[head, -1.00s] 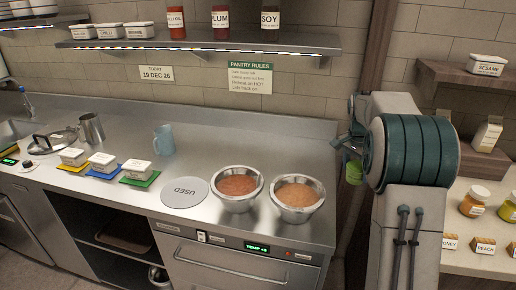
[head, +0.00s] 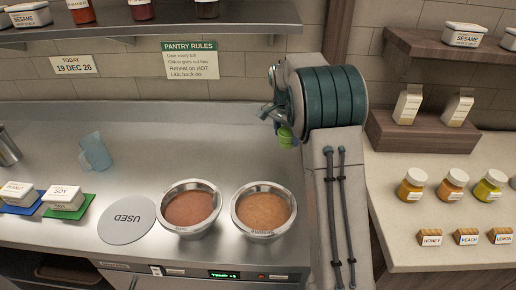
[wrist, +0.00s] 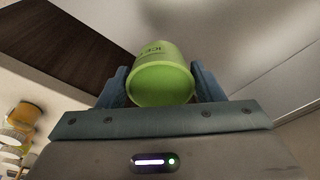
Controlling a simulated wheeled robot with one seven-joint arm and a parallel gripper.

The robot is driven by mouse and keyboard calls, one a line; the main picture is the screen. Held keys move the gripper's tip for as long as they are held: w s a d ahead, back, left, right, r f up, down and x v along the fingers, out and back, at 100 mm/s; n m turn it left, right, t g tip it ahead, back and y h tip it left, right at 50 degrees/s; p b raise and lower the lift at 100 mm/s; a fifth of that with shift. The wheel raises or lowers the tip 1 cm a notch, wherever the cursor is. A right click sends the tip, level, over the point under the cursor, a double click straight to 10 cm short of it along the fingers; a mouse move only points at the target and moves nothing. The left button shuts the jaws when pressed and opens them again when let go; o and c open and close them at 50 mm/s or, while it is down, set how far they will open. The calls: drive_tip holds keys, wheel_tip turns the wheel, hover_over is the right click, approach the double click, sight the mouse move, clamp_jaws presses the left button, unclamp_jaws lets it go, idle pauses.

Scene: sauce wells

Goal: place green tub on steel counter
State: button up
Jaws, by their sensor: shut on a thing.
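The small green tub (head: 286,138) is at the end of my arm in the head view, partly hidden behind my arm. In the wrist view the green tub (wrist: 163,84) fills the space between two blue fingers, with dark lettering on its side. My gripper (wrist: 163,76) is shut on it. In the head view my gripper (head: 277,113) is near the back right of the steel counter (head: 150,140), and the tub appears above the surface. The tub's gap to the counter cannot be judged exactly.
Two steel wells of sauce (head: 190,208) (head: 264,210) and a round USED mat (head: 127,220) occupy the front. A blue jug (head: 95,152) and white tubs on coloured mats (head: 66,199) stand left. Bare steel lies behind the wells. A pale counter (head: 400,222) with jars is right.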

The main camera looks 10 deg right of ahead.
drive_tip(key=a+f, duration=0.1)
drive_tip(key=w+a+f, duration=0.1)
drive_tip(key=a, duration=0.1)
drive_tip(key=a+f+p, duration=0.1)
drive_tip(key=a, duration=0.1)
drive_tip(key=shift+w+a+f, duration=0.1)
drive_tip(key=shift+w+a, duration=0.05)
drive_tip(key=shift+w, duration=0.2)
drive_tip(key=shift+a+f+p, duration=0.1)
drive_tip(key=shift+f+p, duration=0.35)
drive_tip(key=shift+f, duration=1.65)
drive_tip(key=shift+f, duration=0.1)
drive_tip(key=shift+f, duration=0.15)
drive_tip(key=o, duration=1)
drive_tip(key=shift+r, duration=0.2)
